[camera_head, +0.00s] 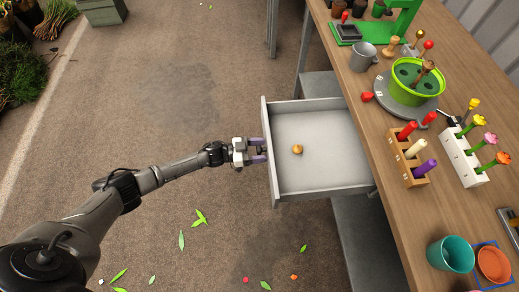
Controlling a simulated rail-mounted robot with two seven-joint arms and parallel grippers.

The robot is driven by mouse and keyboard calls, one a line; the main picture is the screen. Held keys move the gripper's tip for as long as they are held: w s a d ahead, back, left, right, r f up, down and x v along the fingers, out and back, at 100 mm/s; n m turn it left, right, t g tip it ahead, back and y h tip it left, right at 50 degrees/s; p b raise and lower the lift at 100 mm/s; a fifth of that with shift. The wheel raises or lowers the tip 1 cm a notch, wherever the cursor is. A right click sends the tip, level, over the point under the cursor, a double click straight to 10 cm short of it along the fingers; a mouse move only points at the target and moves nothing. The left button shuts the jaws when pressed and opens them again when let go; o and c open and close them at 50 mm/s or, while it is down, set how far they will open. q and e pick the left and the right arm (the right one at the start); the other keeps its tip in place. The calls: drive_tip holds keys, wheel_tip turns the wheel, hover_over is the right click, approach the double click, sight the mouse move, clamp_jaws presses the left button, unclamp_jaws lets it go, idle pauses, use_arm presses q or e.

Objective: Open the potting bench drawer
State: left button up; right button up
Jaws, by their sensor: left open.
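The drawer (319,185) of the potting bench (395,118) is pulled out to the left from under the worktop. Its grey inside shows, with one small tan bulb-like object (297,149) lying in it. My left gripper (262,150) is at the outer face of the drawer front, with its purple-tipped fingers open. The handle is hidden around the fingers, so I cannot tell whether they touch it. My right gripper is not in view.
On the bench stand a green pot (417,85) on a grey turntable, a wooden block (409,170) with coloured pegs, a white flower rack (461,157), a grey mug (363,57) and a teal cup (450,254). The floor left of the drawer is mostly clear, with scattered leaves.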

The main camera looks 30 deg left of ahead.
use_arm(q)
drive_tip(key=p+v, duration=0.2)
drive_tip(key=v, duration=1.1)
drive_tip(key=shift+s+a+p, duration=0.25)
drive_tip(key=shift+a+p, duration=0.05)
drive_tip(key=shift+p, duration=0.05)
